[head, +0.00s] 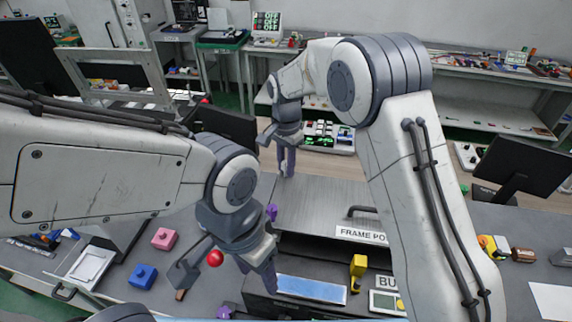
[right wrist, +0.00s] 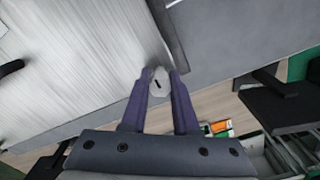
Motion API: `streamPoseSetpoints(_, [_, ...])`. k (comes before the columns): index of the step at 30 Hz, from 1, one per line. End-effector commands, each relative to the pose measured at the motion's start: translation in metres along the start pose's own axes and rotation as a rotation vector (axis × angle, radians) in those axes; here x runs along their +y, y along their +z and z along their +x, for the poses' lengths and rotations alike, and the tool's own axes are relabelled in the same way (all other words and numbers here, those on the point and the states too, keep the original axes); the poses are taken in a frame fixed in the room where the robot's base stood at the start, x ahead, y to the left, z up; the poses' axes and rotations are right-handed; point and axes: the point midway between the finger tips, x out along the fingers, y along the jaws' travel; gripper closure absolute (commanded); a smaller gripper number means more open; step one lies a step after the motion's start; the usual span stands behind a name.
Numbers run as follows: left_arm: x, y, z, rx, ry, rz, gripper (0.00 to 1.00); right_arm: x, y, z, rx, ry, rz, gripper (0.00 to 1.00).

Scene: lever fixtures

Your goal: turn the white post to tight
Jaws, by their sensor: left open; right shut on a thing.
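The white post (right wrist: 158,85) stands at the edge of a grey metal top, between the two purple fingers of my right gripper (right wrist: 158,90). A short dark mark shows on its top, slanted slightly in the right wrist view. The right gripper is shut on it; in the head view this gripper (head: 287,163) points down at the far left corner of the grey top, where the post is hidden. My left gripper (head: 226,275) is open and empty over the left part of the bench, close to a red ball (head: 215,258).
The grey box top (head: 320,195) carries a dark handle (head: 360,210) and a label (head: 361,234) starting "FRAME PO". A yellow piece (head: 357,270) and a blue panel (head: 312,289) are in front. A pink block (head: 164,239) and a blue block (head: 143,276) lie left.

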Motion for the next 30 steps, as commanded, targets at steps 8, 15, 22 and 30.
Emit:
streamPoseSetpoints(8, [0.0,0.0,0.0,0.0,0.0,0.0,0.42,-0.001,-0.002,-0.002,0.004,-0.007,0.003,0.53])
streamPoseSetpoints(15, [0.0,0.0,0.0,0.0,0.0,0.0,0.42,-0.001,-0.001,-0.001,0.001,-0.003,0.001,0.42])
streamPoseSetpoints(22, [0.0,0.0,0.005,0.0,0.0,0.0,0.42,-0.002,-0.001,-0.009,0.003,-0.006,0.001,0.42])
streamPoseSetpoints(30, [-0.002,0.001,0.021,0.0,0.0,-0.003,0.42,-0.002,-0.001,-0.059,0.004,-0.008,0.001,0.42])
